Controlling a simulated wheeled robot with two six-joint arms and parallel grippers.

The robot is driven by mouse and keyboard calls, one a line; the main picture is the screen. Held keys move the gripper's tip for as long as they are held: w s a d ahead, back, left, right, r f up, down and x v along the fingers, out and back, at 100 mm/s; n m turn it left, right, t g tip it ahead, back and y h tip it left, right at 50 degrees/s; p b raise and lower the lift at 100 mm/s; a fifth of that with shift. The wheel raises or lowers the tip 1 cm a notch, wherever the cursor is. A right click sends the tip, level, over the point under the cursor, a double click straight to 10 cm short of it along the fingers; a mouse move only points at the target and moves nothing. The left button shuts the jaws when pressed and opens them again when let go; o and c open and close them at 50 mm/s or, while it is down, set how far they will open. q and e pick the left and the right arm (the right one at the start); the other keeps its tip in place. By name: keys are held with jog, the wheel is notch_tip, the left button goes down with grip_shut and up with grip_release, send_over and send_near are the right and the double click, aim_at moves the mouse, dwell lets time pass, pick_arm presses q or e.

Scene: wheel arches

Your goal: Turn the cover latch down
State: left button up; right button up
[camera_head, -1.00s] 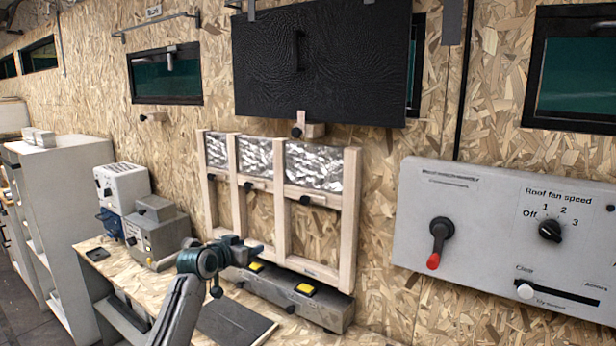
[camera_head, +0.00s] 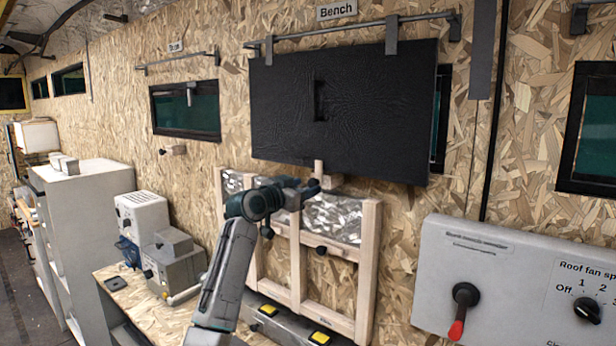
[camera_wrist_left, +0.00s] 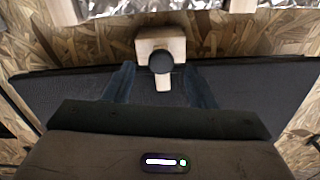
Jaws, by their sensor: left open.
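The black cover (camera_head: 345,105) hangs over a window below the Bench rail. Its latch is a pale wooden bar (camera_head: 319,168) on a wooden block (camera_head: 334,183) at the cover's lower edge; the bar points up, over the cover. In the left wrist view, which is upside down, the block (camera_wrist_left: 161,42), the round dark knob (camera_wrist_left: 161,62) and the bar (camera_wrist_left: 163,88) show. My left gripper (camera_head: 312,187) is open and empty just in front of the latch. Its fingers stand on either side of the bar (camera_wrist_left: 161,84); contact cannot be told. My right gripper is out of view.
A wooden frame with foil panels (camera_head: 335,215) stands right below the latch. A grey control panel (camera_head: 470,270) with a red-tipped lever is at lower right. Grey boxes (camera_head: 172,262) stand on the bench at left. A rail (camera_head: 350,30) runs above the cover.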

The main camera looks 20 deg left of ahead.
pick_arm(q)
jog(key=shift+p+x, duration=0.3)
jog(key=shift+x, duration=0.6)
jog(key=shift+w, duration=0.1)
